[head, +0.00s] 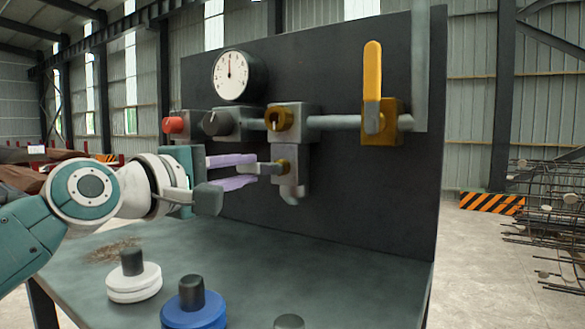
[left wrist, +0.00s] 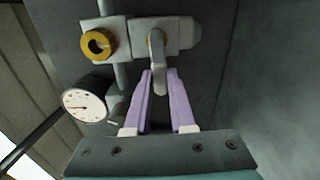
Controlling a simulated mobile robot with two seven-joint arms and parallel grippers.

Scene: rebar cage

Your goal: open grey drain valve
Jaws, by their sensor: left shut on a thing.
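The grey drain valve (head: 290,172) hangs below the pipe on the dark panel. Its short grey lever (head: 268,169) points left, toward my left gripper. My left gripper (head: 258,170) reaches in from the left, its lilac fingers shut on the lever's end. In the left wrist view, the lever (left wrist: 157,48) runs down between the fingertips (left wrist: 159,73) of the left gripper. The fingers partly hide the lever's end in the head view. My right gripper is not in view.
A pressure gauge (head: 232,75), a red knob (head: 174,125) and a brass-ringed port (head: 279,119) sit above the fingers. A yellow upright lever (head: 372,70) is at the right. White (head: 134,283) and blue (head: 194,312) knobbed discs stand on the bench (head: 330,250).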

